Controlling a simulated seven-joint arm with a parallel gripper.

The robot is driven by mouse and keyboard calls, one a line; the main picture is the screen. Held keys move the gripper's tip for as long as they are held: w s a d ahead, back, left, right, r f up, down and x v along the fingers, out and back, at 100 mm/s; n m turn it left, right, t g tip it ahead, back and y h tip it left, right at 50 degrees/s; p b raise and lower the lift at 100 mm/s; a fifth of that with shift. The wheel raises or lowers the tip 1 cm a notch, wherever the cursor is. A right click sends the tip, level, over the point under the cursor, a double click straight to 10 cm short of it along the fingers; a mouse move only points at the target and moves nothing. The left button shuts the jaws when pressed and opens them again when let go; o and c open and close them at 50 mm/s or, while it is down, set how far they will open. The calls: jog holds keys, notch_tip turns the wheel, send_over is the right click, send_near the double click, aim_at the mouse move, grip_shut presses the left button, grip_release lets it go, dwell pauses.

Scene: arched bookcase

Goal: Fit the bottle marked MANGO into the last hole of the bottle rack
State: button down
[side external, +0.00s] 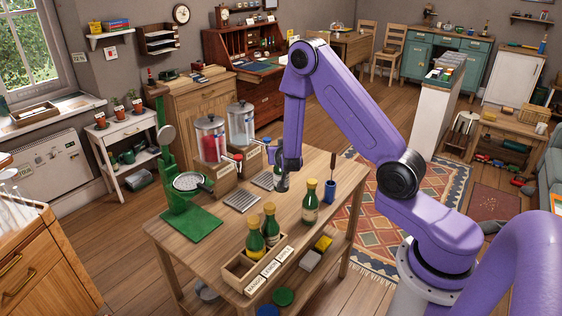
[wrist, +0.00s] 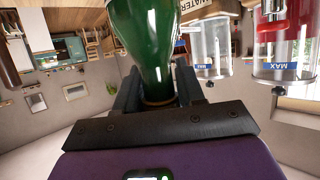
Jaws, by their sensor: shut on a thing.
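My gripper (side external: 281,168) is above the far part of the wooden worktable. In the wrist view it is shut on a green bottle (wrist: 155,40), with its fingers around the narrow gold-ringed end. The bottle's label is not in view, and in the side view most of it is hidden or too dark to make out. The wooden bottle rack (side external: 232,277) is at the table's near edge. Two green bottles with yellow caps (side external: 253,237) (side external: 270,224) stand in it, and its near-left end looks empty. Small white labels (side external: 270,269) line its front; the print is hard to read.
Another yellow-capped bottle (side external: 310,205) stands on the table right of my gripper, near a blue cup (side external: 330,192). Drink dispensers (side external: 210,145) stand behind. A green press stand (side external: 190,222) is at left. Bare tabletop lies between the press and the rack.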

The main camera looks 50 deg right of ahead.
notch_tip(320, 180, up, 16)
jog(key=f, duration=0.1)
jog(key=s+a+n+t+y, duration=0.2)
jog(key=s+a+n+y, duration=0.15)
jog(key=a, duration=1.15)
jog(key=s+a+n+t+y, duration=0.25)
jog(key=s+a, duration=0.25)
jog(key=a, duration=1.1)
notch_tip(320, 180, down, 11)
jog(key=shift+g, duration=0.45)
jog(key=shift+r, duration=0.15)
